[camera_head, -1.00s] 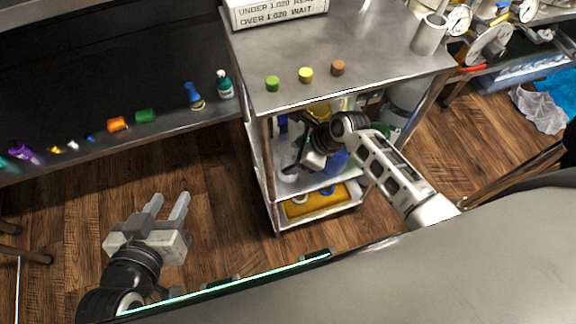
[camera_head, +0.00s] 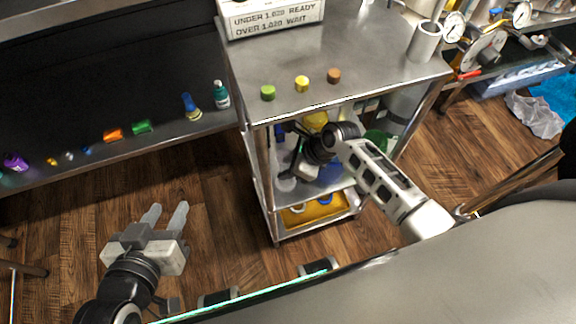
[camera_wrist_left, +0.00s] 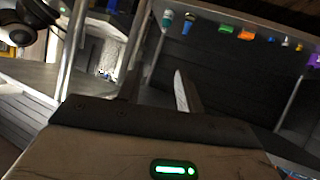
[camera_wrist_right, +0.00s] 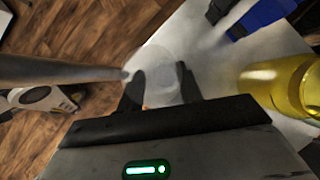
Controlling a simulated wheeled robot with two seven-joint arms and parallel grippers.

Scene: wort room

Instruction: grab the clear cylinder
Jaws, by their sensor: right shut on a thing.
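The clear cylinder (camera_wrist_right: 160,72) is a faint, see-through round shape between the fingers of my right gripper (camera_wrist_right: 160,85) in the right wrist view. The fingers are shut on it, one on each side. In the head view my right arm reaches into the steel cart (camera_head: 262,155) below its top, and the arm and shelf partly hide this gripper. My left gripper (camera_head: 167,217) is open and empty over the wooden floor, well left of the cart. Its fingers also show in the left wrist view (camera_wrist_left: 157,88).
A yellow bottle (camera_wrist_right: 290,85) and a blue object (camera_wrist_right: 262,15) stand close to the right of the cylinder. A metal post (camera_wrist_right: 60,70) is near on the left. Green, yellow and brown caps (camera_head: 302,84) sit on the cart top. A yellow tray (camera_head: 312,212) is lower down.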

